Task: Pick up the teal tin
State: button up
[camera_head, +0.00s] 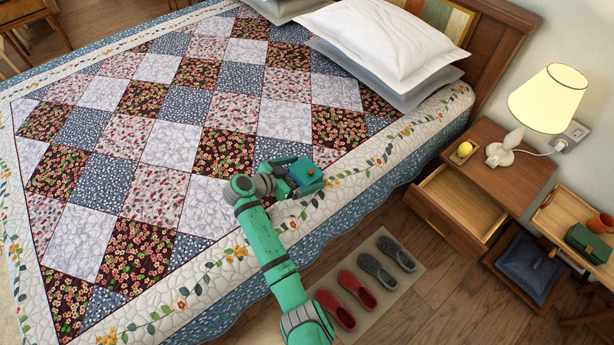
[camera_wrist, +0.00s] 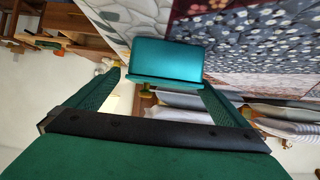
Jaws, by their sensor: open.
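The teal tin (camera_head: 303,170) is a small box at the right side of the patchwork bed, at the end of my arm in the head view. In the wrist view the teal tin (camera_wrist: 167,62) shows its flat, shiny face and a darker lower edge. My gripper (camera_wrist: 161,80) is open, with one finger on each side of the picture and the tin at or just beyond the fingertips. I cannot tell whether either finger touches it. In the head view my gripper (camera_head: 286,184) partly hides the area around the tin.
The quilted bed (camera_head: 190,140) fills the left, with pillows (camera_head: 385,45) at its head. A nightstand (camera_head: 500,185) with an open drawer (camera_head: 458,210) and a lit lamp (camera_head: 548,98) stands right. Red slippers (camera_head: 357,290) and grey slippers (camera_head: 378,270) lie on a floor mat (camera_head: 412,285).

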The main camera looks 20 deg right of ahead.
aim_at(313, 169)
jog(key=shift+x, duration=3.05)
jog(key=shift+w+a+f, duration=0.1)
jog(key=shift+w+a, duration=0.1)
jog(key=c, duration=1.6)
